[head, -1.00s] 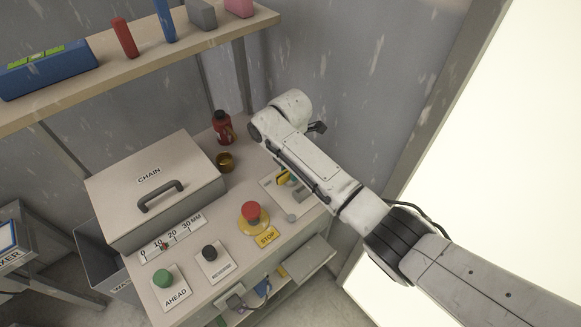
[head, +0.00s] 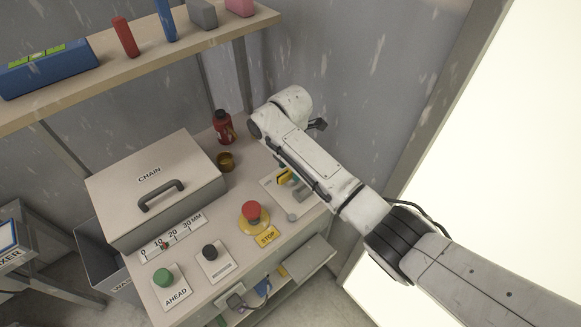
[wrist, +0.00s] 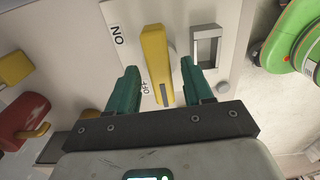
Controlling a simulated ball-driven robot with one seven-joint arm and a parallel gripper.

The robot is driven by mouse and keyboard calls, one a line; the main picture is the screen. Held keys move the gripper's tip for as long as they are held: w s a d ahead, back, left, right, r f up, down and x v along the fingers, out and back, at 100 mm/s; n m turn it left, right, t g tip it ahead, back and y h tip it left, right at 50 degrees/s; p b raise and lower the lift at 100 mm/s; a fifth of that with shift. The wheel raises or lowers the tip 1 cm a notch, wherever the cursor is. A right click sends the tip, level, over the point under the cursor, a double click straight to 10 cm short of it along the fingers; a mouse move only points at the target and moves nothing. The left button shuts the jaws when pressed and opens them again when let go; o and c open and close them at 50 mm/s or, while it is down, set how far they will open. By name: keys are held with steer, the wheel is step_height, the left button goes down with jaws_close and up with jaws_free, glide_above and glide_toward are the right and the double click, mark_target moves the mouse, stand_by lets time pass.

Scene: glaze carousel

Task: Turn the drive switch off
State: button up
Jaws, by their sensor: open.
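The drive switch is a yellow lever (wrist: 156,55) on a pale plate (wrist: 126,18) marked ON and OFF in the wrist view. Its far end reaches up the picture towards the ON side, and a dark slot shows by its near end close to OFF. The lever also shows in the head view (head: 284,177), partly hidden by my arm. My gripper (wrist: 158,68) is open, with one teal finger on each side of the lever. Gaps show between the lever and both fingers. In the head view my gripper is mostly hidden behind my arm.
A grey bracket (wrist: 206,45) stands on the plate right of the lever. A red STOP button (head: 251,212) sits nearby on the bench. A red bottle (head: 223,127) and brass cup (head: 225,161) stand behind, and the CHAIN box (head: 155,190) is at left.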

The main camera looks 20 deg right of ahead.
step_height(320, 180, up, 10)
steer(key=shift+b, duration=0.3)
steer(key=shift+f, duration=0.1)
stand_by(0.4)
